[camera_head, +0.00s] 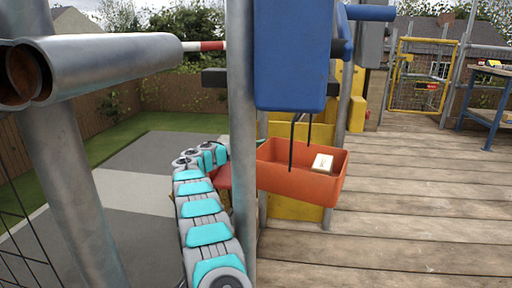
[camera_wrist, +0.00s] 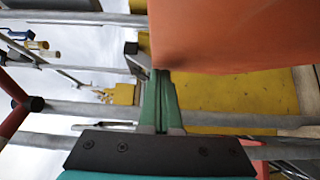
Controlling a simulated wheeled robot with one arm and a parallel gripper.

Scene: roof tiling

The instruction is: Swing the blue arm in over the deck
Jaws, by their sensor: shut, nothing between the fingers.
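The blue arm (camera_head: 370,13) shows at the top of the head view as a short round bar beside a large blue housing (camera_head: 290,55). An orange tub (camera_head: 300,182) hangs below the housing on dark rods, with a small white block (camera_head: 322,163) in it. The tub sits by the edge of the plank deck (camera_head: 420,200). My gripper (camera_wrist: 161,76) has green fingers, shut and empty, in the wrist view. An orange surface (camera_wrist: 240,35), likely the tub, is just right of the fingertips; I cannot tell whether they touch. In the head view a grey post and the tub hide my gripper.
A grey upright post (camera_head: 241,150) stands close between my arm and the tub. Scaffold tubes (camera_head: 110,62) cross at the left. A yellow panel (camera_head: 295,212) is behind the tub. A yellow gate (camera_head: 425,75) and a blue bench (camera_head: 485,98) stand farther back. The deck planks at right are clear.

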